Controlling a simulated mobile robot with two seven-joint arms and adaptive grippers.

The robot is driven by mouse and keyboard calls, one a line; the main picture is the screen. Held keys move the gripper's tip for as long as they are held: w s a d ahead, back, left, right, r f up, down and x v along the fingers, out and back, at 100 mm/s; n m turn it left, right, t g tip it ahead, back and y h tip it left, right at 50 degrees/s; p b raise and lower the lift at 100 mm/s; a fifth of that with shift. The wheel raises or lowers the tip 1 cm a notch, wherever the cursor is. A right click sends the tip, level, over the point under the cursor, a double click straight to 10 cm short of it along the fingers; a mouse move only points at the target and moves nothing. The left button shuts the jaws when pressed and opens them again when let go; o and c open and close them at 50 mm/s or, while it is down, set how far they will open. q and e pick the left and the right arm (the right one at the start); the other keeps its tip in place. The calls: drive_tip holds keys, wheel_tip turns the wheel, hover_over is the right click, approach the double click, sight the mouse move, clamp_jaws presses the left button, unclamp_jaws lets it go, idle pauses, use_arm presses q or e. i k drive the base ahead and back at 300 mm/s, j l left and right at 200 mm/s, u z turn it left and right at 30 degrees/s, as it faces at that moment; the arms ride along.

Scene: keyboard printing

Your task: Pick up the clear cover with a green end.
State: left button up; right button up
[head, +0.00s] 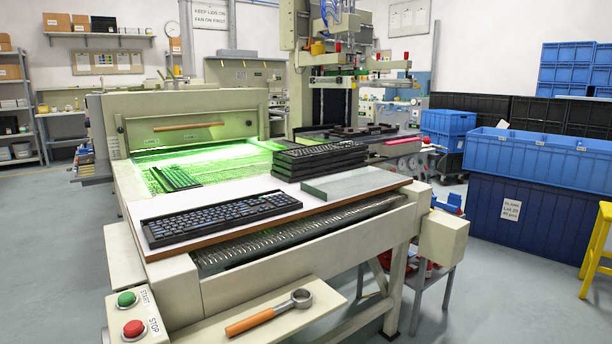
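A flat, see-through grey cover (356,183) lies on the white board at the right part of the machine's front table. Its left end looks greenish. It lies just in front of a stack of black keyboards (318,160), and I cannot tell whether it touches the stack. Neither of my grippers is in the head view.
A black keyboard (220,216) lies on the white board (288,203) to the left of the cover. A wrench-like tool (270,312) with an orange handle rests on the lower front shelf. Green and red buttons (133,328) stand at the front left. Blue crates (540,160) stand at the right.

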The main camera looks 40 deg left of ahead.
sight(333, 186)
drive_tip(key=i+l+u, duration=0.15)
drive_tip(key=u, duration=0.3)
drive_tip(key=i+l+u, duration=0.25)
drive_tip(key=u, duration=0.2)
drive_tip(key=i+l+u, duration=0.3)
drive_tip(key=u, duration=0.15)
drive_tip(key=i+l+u, duration=0.15)
drive_tip(key=l+u, duration=0.75)
drive_tip(key=i+j, duration=0.05)
